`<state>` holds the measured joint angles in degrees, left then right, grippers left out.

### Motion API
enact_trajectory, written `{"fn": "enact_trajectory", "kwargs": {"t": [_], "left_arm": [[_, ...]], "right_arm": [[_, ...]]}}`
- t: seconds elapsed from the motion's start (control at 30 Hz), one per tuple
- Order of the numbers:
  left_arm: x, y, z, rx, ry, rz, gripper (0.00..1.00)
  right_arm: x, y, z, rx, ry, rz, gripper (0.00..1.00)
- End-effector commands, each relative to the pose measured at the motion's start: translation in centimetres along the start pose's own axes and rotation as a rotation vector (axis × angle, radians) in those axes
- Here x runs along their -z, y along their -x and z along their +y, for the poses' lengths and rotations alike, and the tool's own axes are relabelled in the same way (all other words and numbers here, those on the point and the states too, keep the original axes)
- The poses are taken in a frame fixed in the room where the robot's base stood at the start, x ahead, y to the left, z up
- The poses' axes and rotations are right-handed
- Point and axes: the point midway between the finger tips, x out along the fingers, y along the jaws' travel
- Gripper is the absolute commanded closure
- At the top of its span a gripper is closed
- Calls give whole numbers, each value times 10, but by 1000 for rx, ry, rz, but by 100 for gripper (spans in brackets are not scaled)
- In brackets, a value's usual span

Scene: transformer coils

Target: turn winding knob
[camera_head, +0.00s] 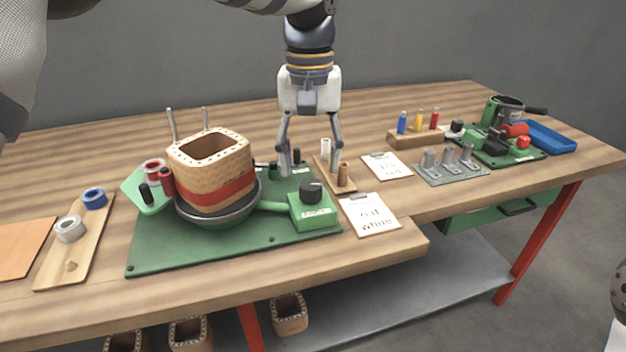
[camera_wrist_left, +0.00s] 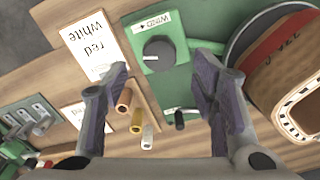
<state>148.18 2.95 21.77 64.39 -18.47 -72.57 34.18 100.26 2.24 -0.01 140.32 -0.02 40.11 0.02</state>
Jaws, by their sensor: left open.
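The winding knob (camera_head: 311,191) is a black round knob on top of a green box (camera_head: 315,215). In the left wrist view the knob (camera_wrist_left: 158,52) lies ahead between the fingertips, and the box's label reads "WIND". My left gripper (camera_head: 311,166) is open and empty. It points down behind the knob, apart from it. In the left wrist view its two fingers (camera_wrist_left: 163,68) are spread wide. A coil former (camera_head: 212,170) with a red band sits in a dark round dish (camera_head: 243,211) left of the box. My right gripper is out of view.
A small wooden holder with pegs (camera_head: 342,174) stands close to my left gripper. A clipboard reading "red white" (camera_head: 371,215) lies right of the box. Two thin posts (camera_head: 171,126) rise behind the coil former. A second green station (camera_head: 493,148) stands at the far right.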

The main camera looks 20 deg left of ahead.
Motion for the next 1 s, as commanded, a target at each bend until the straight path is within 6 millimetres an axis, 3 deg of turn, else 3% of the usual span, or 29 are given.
{"fn": "enact_trajectory", "kwargs": {"t": [0.2, 0.53, 0.57, 0.77, 1.0], "left_arm": [[0, -39, 0, 0, -1, -1, 47], [0, -48, 0, 0, -1, 1, 47], [0, -48, 0, 0, -2, 1, 49], [0, -48, 0, 0, -2, 1, 94], [0, -47, 0, 0, -16, 1, 95]], "right_arm": [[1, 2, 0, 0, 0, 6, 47], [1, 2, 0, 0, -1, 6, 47], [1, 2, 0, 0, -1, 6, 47], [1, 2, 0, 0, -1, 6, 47], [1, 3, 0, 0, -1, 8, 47]]}}
